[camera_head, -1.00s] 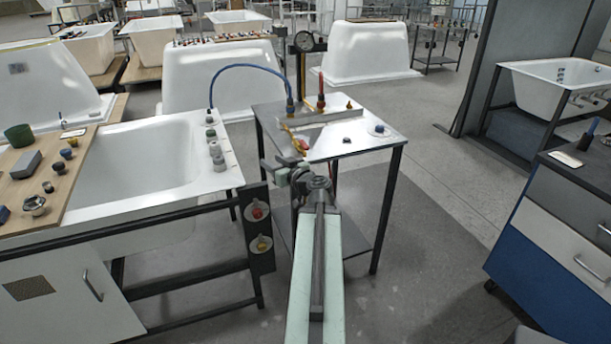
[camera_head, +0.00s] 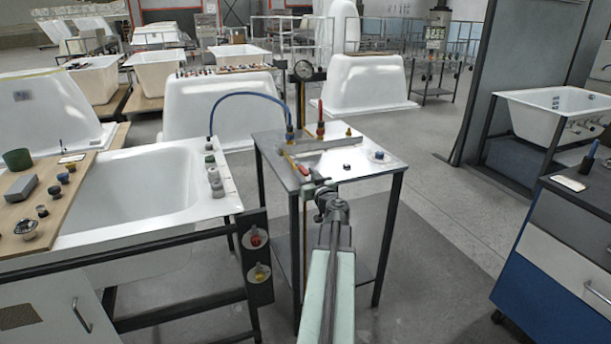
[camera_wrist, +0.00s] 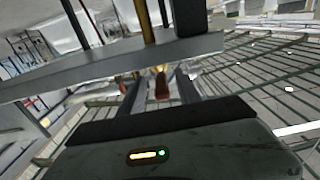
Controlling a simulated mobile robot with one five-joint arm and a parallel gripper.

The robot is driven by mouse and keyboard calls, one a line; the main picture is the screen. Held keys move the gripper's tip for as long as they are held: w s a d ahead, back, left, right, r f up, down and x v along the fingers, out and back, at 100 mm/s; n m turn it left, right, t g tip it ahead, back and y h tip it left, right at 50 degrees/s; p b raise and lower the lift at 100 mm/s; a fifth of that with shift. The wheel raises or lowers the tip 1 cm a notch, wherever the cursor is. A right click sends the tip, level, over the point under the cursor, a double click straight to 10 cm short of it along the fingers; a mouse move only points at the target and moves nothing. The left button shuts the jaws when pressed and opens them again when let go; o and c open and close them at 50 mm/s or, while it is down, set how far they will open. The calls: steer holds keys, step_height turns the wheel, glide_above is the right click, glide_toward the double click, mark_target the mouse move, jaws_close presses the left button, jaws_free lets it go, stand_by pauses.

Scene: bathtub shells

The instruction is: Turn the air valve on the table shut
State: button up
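The metal table (camera_head: 375,150) stands in the middle of the head view. At its left edge is the air valve's lever (camera_head: 294,163), yellow with a red end, below the fitting of a blue hose (camera_head: 250,93). My gripper (camera_head: 312,186) is at the table's near left edge, close to the lever's red end. In the wrist view the lever's red end (camera_wrist: 161,87) shows between the two finger lines of my gripper (camera_wrist: 159,92), with a brass part behind it. The fingers are apart. I cannot tell whether either touches the lever.
A red-topped fitting (camera_head: 320,130), a round gauge (camera_head: 304,69), a dark knob (camera_head: 346,167) and a blue-centred disc (camera_head: 379,156) are on or above the table. A white bathtub (camera_head: 150,195) stands close on the left.

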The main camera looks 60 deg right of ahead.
jaws_close()
stand_by(1.4)
